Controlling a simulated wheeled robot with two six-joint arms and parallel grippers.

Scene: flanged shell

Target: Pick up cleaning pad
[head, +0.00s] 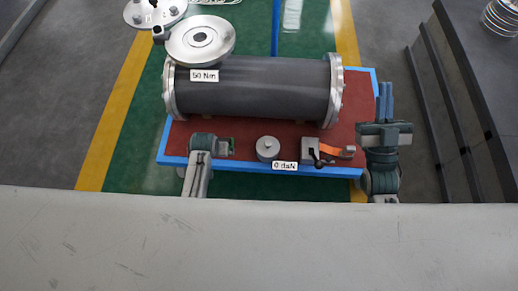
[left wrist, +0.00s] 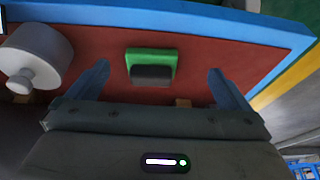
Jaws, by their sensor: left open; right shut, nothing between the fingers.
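The cleaning pad, a small green block with a dark grey part, lies on the red table top; it shows in the left wrist view (left wrist: 151,57) and small in the head view (head: 231,142). My left gripper (left wrist: 160,82) is open and empty, with the pad between its two blue fingers in the picture, apart from both. In the head view the left gripper (head: 207,145) is just left of the pad and its fingers are hard to make out. My right gripper (head: 385,100) is shut and empty, at the right edge of the table.
A large dark flanged shell (head: 265,85) lies across the table (head: 362,165) behind the pad. A grey round weight (head: 267,147) stands right of the pad and also shows in the left wrist view (left wrist: 38,52). An orange-handled tool (head: 337,151) lies further right.

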